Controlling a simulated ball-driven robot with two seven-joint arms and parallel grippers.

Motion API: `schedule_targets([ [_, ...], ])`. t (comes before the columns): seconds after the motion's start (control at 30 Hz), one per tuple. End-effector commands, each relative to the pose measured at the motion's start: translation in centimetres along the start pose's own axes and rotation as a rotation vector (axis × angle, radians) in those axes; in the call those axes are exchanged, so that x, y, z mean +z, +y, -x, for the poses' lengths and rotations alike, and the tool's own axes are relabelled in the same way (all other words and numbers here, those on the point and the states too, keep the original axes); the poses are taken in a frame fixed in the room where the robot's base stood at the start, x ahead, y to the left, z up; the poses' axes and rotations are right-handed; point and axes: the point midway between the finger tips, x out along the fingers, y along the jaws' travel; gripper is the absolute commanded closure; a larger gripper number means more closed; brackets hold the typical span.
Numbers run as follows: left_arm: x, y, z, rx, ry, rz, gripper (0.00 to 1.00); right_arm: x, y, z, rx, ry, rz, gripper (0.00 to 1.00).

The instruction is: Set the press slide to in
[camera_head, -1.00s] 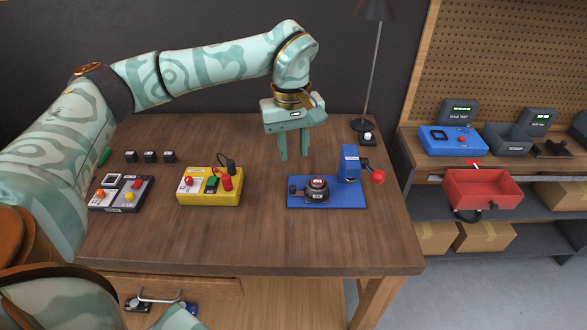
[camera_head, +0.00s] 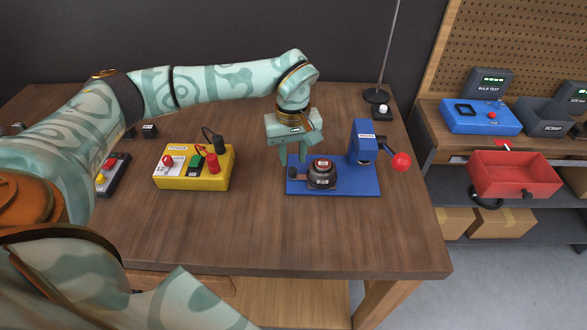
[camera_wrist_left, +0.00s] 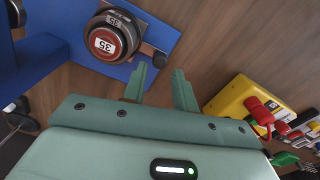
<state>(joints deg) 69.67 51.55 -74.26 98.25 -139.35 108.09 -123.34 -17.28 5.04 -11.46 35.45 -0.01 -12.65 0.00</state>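The press (camera_head: 362,140) is a blue post on a blue base plate on the workbench, with a red-ball lever at its right. Its slide (camera_head: 322,178) is a dark round carrier left of the post, clear of the press head, with a small dark knob (camera_head: 292,174) on its left. A part marked 35 (camera_wrist_left: 104,42) sits in the carrier. My left gripper (camera_head: 292,157) points down just behind the knob side of the slide. In the left wrist view its two fingers (camera_wrist_left: 160,85) are apart with nothing between them; the knob (camera_wrist_left: 160,59) lies close beyond them.
A yellow box (camera_head: 195,178) with a red button and plugs stands left of the press. A grey switch box (camera_head: 113,175) is partly behind my left arm. A lamp base (camera_head: 377,96) stands behind the press. A red bin (camera_head: 513,177) is at right. Bench front is clear.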

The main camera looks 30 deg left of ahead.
Motion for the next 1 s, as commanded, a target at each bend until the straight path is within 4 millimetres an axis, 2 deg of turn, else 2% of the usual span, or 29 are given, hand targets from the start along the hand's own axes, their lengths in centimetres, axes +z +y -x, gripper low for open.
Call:
schedule_targets([
  [0.03, 0.0, 0.0, -1.3, -0.001, -0.003, 0.001, 0.72, -0.2, -0.1, -0.4, -0.001, 0.002, -0.001, 0.64],
  [0.1, 0.0, 0.0, -2.5, -0.002, -0.002, 0.001, 0.72, -0.3, -0.2, -0.6, -0.003, 0.004, -0.002, 0.64],
  [0.23, 0.0, 0.0, -4.0, 0.0, 0.0, 0.001, 0.72, -0.4, -0.7, -0.8, -0.009, 0.005, -0.005, 0.64],
  [0.6, -0.1, 0.0, -4.6, 0.001, 0.002, 0.0, 0.72, -0.4, -1.0, -0.9, -0.012, 0.005, -0.007, 0.64],
  [0.63, -0.1, 0.0, -4.6, 0.001, 0.001, 0.0, 0.74, -0.4, -0.9, -0.9, -0.012, 0.005, -0.007, 0.64],
  [0.7, -0.1, 0.0, -4.6, 0.001, 0.001, 0.0, 0.94, -0.3, -0.8, -0.9, -0.01, 0.004, -0.006, 0.64],
  [0.73, 0.0, 0.0, -4.6, 0.001, 0.001, 0.0, 1.0, -0.3, -0.8, -0.9, -0.01, 0.004, -0.006, 0.64],
  [0.87, 0.0, 0.1, -4.6, 0.001, 0.001, 0.0, 1.0, -0.2, -0.6, -0.9, -0.008, 0.003, -0.004, 0.64],
  [1.0, 0.5, 1.9, -4.6, 0.004, -0.001, -0.001, 1.0, -0.2, -0.5, -0.8, -0.006, 0.002, -0.003, 0.64],
])
